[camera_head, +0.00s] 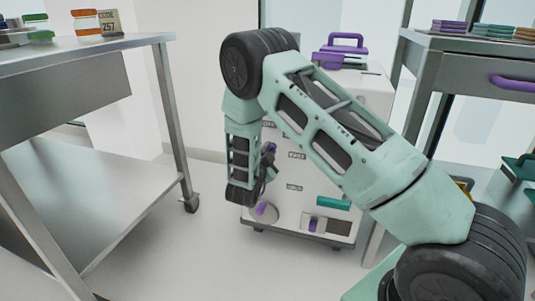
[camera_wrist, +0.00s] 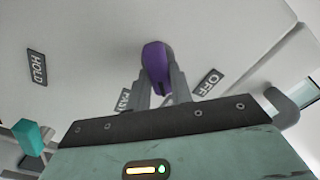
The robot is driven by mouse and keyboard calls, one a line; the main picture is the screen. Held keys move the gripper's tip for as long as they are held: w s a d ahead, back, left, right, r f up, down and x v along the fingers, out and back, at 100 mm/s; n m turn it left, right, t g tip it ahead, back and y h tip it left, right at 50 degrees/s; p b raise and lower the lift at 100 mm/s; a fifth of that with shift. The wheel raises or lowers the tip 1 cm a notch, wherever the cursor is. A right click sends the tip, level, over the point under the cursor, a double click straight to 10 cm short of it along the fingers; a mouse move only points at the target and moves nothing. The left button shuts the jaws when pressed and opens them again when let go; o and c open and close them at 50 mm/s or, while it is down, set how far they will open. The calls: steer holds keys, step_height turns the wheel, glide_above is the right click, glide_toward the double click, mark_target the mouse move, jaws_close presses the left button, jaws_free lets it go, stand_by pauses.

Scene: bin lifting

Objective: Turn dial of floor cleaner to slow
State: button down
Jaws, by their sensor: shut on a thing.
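The floor cleaner (camera_head: 372,95) is a white box-shaped machine standing on the floor behind my arm. A purple dial (camera_wrist: 155,55) is on its white panel in the wrist view. My gripper (camera_wrist: 160,78) has its two grey fingers closed on the dial's near end, one on each side. Labels around it read OFF (camera_wrist: 209,83) on the right and HOLD (camera_wrist: 37,68) on the left. A third label (camera_wrist: 124,99) is partly hidden by the left finger. In the head view, my gripper (camera_head: 269,162) is against the panel's left part, and a little purple of the dial (camera_head: 271,147) shows.
A lower round purple-handled control (camera_head: 263,210), a purple slider (camera_head: 313,225) and a teal bar (camera_head: 333,203) are on the same panel. A metal table (camera_head: 120,42) stands left, and a metal workbench (camera_head: 455,42) stands right. Floor between the left table and cleaner is clear.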

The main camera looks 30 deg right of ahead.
steer(key=shift+a+f, duration=0.1)
steer(key=shift+f, duration=0.05)
stand_by(0.3)
steer(key=c, duration=1.2)
jaws_free()
steer(key=shift+c, duration=0.2)
steer(key=p+v, duration=0.4)
steer(key=v, duration=1.3)
steer(key=shift+s, duration=0.2)
steer(key=shift+a, duration=0.1)
